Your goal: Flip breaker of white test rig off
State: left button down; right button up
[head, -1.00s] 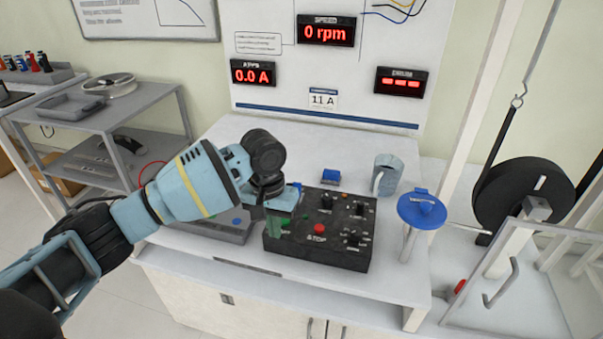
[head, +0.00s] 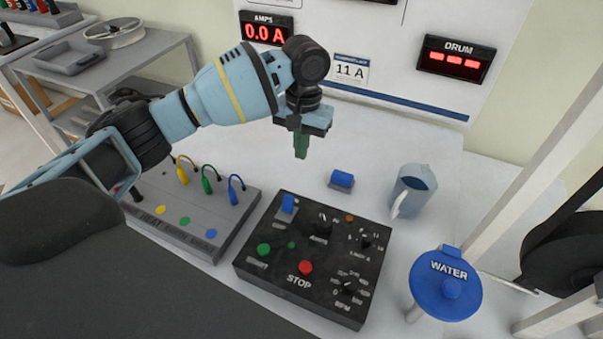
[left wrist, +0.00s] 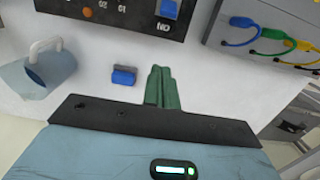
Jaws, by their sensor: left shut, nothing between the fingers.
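The black control box (head: 318,255) lies on the white bench below the white display panel (head: 350,30). A blue rocker switch (head: 288,204) sits at its back left corner. In the left wrist view this blue switch (left wrist: 170,9) shows at the top edge, beside a label that seems to read ON. Which way it is tipped is hard to tell. My left gripper (head: 300,150) is above the bench behind the box, pointing down, apart from the switch. Its green fingers (left wrist: 162,88) are shut and empty. My right gripper is not in view.
A small blue block (head: 342,180) lies behind the box. A pitcher (head: 412,190) stands to the right, near a blue WATER disc (head: 446,285). A grey lead box (head: 190,215) with coloured plugs is left of the control box. The amps display (head: 265,29) reads 0.0.

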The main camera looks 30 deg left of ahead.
aim_at(288, 204)
pick_arm(q)
jog(key=s+f, duration=0.1)
jog(key=f, duration=0.1)
jog(key=s+f, duration=0.1)
jog(key=f, duration=0.2)
jog(key=s+f, duration=0.1)
jog(key=f, duration=0.2)
jog(key=shift+s+f, duration=0.2)
jog(key=shift+s+r, duration=0.1)
jog(key=shift+s, duration=0.3)
jog(key=shift+s+d, duration=0.1)
jog(key=shift+s, duration=0.2)
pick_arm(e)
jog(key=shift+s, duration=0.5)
pick_arm(q)
jog(key=shift+w, duration=0.1)
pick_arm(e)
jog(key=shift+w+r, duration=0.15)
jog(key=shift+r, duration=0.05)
